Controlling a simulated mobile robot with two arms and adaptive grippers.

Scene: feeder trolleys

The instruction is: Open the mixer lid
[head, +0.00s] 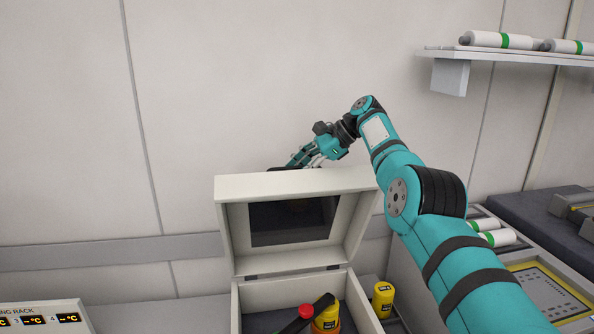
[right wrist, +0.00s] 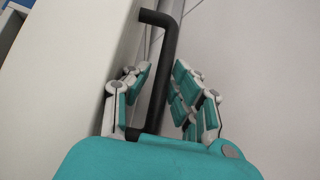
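The mixer is a white box (head: 293,285) at the bottom centre of the head view. Its lid (head: 290,184), with a dark window (head: 292,221), stands raised on its hinge side above the box. My right gripper (head: 296,162) is behind the lid's top edge. In the right wrist view a black bar handle (right wrist: 163,70) on the lid's pale face (right wrist: 70,60) runs between the fingers of my right gripper (right wrist: 168,85). The fingers are apart, with a gap visible on the right side of the handle. My left gripper is not in view.
The open box holds a yellow container (head: 327,318) and a red-capped item (head: 306,311). A yellow jar (head: 383,299) stands right of it. A shelf with white rolls (head: 500,55) is at upper right.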

